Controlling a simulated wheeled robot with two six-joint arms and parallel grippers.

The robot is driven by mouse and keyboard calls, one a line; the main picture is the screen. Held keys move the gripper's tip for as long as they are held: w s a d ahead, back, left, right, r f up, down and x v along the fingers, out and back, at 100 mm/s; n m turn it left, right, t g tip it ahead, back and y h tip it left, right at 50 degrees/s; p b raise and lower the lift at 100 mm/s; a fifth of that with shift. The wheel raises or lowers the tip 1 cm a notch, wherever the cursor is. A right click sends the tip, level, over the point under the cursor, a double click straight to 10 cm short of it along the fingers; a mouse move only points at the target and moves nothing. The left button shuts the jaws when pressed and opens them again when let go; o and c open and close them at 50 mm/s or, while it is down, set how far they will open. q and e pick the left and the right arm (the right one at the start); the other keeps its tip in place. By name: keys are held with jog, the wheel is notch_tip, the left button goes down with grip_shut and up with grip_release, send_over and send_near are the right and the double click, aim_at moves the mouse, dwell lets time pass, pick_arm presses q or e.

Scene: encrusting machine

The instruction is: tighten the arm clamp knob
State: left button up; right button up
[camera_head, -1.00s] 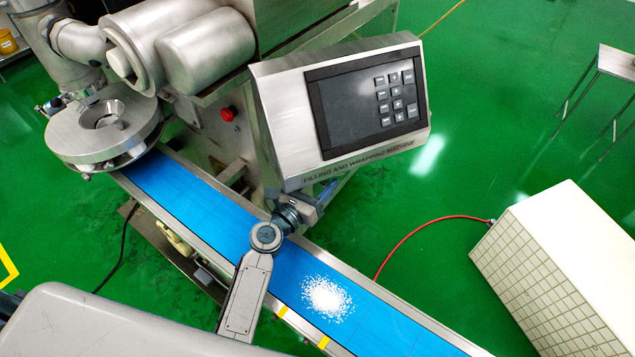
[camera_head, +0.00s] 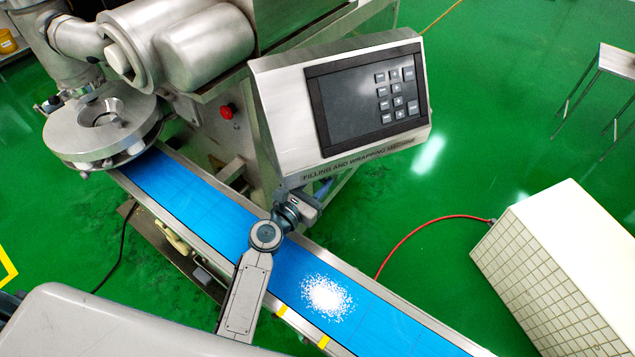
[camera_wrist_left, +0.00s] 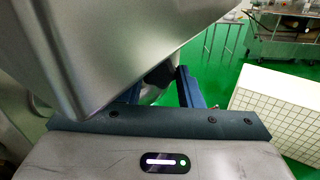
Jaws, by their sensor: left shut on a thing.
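My left gripper (camera_head: 318,193) is up under the lower edge of the tilted control panel (camera_head: 345,150), above the blue conveyor. In the left wrist view the blue fingers (camera_wrist_left: 172,82) reach beneath the metal panel housing (camera_wrist_left: 110,45), which covers much of the left one. A dark piece (camera_wrist_left: 160,74) shows between the fingers, and the jaws are shut on it. It looks like the arm clamp knob, but most of it is hidden by the housing and the gripper. My right gripper is in neither view.
The blue conveyor belt (camera_head: 205,200) runs below my arm, with a white powder pile (camera_head: 327,297) on it. A red button (camera_head: 227,112) is on the machine body. A white tiled box (camera_head: 560,260) stands at right, with a red hose (camera_head: 420,225) leading to it.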

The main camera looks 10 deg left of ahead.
pick_arm(q)
jog(key=shift+m+b, duration=0.55)
jog(key=shift+m, duration=1.35)
jog(key=o, duration=1)
jog(key=b+v, duration=0.2)
jog(key=v, duration=0.8)
jog(key=shift+s+a, duration=0.2)
jog(key=shift+s, duration=0.15)
jog(key=shift+f, duration=0.1)
